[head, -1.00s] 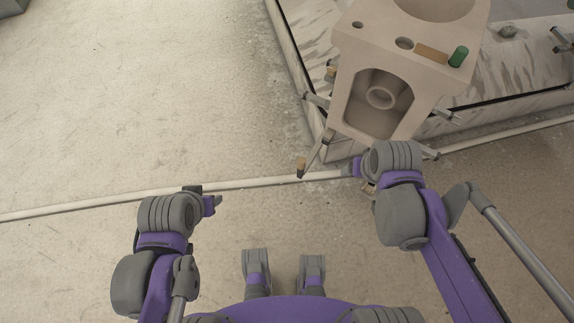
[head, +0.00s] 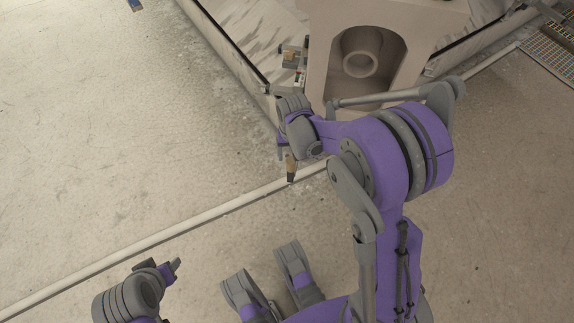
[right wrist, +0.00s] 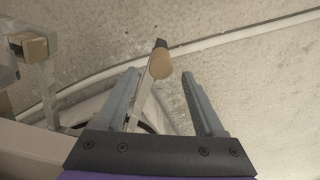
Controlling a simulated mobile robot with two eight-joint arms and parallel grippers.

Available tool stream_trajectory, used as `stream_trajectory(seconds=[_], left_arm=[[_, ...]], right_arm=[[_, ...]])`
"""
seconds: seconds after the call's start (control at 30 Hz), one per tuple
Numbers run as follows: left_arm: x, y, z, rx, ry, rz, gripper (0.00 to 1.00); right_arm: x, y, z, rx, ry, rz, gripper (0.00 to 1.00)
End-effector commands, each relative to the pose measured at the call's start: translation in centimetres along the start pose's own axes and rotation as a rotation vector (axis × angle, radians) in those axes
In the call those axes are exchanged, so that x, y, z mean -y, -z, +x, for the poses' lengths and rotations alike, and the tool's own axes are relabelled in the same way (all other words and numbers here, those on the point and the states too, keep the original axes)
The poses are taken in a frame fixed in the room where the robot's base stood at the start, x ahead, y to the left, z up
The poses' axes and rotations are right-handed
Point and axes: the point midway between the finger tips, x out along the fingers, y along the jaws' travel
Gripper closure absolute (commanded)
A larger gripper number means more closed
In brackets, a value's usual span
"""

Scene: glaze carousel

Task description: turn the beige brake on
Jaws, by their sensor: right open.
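The beige brake is most likely the lever with the tan knob (head: 291,171) that sticks out low at the front of the pale machine. In the right wrist view its knob (right wrist: 160,65) and pale shaft show between my two fingers. My right gripper (right wrist: 158,78) is open, with one finger on each side of the lever; I cannot tell whether either touches it. In the head view my right gripper (head: 284,154) is beside the knob, partly hidden by my wrist. My left gripper (head: 174,267) is low at the left, away from the lever; its jaws are too small to read.
The pale machine body (head: 382,22) with an arched opening stands at the top. Another tan-knobbed fitting (head: 290,57) is on its left side and shows in the right wrist view (right wrist: 31,45). A pale pipe (head: 180,228) crosses the floor. The left floor is clear.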

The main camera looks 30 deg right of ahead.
Motion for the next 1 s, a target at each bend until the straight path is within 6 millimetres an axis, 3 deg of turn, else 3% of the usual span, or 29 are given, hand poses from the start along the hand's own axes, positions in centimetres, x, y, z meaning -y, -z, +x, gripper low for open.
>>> stream_trajectory(seconds=[0.2,0.4,0.8,0.87,1.0], left_arm=[[0.0,-0.5,1.8,0.005,0.0,0.0,0.5],[0.0,-0.6,2.6,0.007,0.0,0.0,0.5],[0.0,-0.7,2.7,0.008,0.0,0.0,0.5],[0.0,-0.7,2.7,0.008,0.0,0.0,0.5],[0.0,-0.7,2.7,0.007,0.0,0.0,0.5]], right_arm=[[0.1,0.1,4.6,0.0,0.0,-0.001,0.29],[0.1,0.0,7.2,0.0,0.0,-0.001,0.29],[0.1,0.0,8.0,-0.001,0.0,-0.002,0.29],[0.1,0.0,7.9,-0.001,0.0,-0.002,0.36],[0.0,0.0,7.9,-0.001,0.0,-0.002,0.61]])
